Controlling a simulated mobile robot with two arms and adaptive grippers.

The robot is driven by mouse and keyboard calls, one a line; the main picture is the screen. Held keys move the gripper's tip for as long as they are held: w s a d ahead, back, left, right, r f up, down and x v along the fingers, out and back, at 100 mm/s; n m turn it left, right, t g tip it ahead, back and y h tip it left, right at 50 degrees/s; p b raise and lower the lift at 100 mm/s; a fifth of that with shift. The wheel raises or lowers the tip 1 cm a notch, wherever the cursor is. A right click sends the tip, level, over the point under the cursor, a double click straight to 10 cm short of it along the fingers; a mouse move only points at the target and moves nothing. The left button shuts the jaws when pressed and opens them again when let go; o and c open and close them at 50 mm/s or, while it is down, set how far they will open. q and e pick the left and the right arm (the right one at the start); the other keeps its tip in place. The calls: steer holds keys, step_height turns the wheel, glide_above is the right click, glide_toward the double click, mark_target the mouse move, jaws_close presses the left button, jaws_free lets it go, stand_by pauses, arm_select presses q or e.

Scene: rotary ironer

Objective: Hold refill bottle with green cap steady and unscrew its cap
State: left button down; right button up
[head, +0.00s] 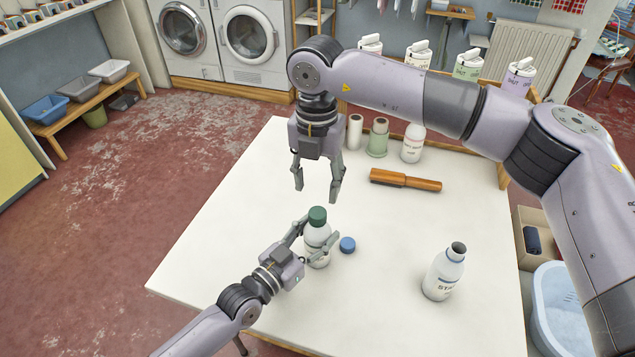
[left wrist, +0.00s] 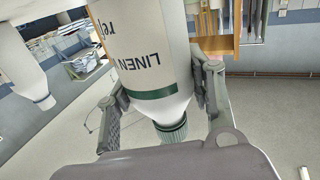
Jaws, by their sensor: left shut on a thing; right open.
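The refill bottle (head: 316,238) stands upright on the white table, white with a green cap (head: 317,215) on top. In the left wrist view the bottle (left wrist: 148,60) appears upside down, with a green band, printed lettering and the ribbed green cap (left wrist: 172,131). My left gripper (head: 314,243) is shut on the bottle's body, one finger on each side; its fingers also show in the left wrist view (left wrist: 160,95). My right gripper (head: 316,194) is open and empty, pointing down above the green cap and apart from it.
A loose blue cap (head: 347,244) lies just right of the held bottle. An uncapped white bottle (head: 443,272) stands at the right. The table's left part (head: 225,225) is clear.

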mark_target(318, 212)
steer(key=m, duration=0.3)
steer(key=shift+m, duration=0.4)
steer(key=m, duration=0.3)
steer(key=shift+m, duration=0.4)
steer(key=m, duration=0.5)
steer(key=shift+m, duration=0.4)
steer(key=shift+f, duration=4.05)
jaws_close()
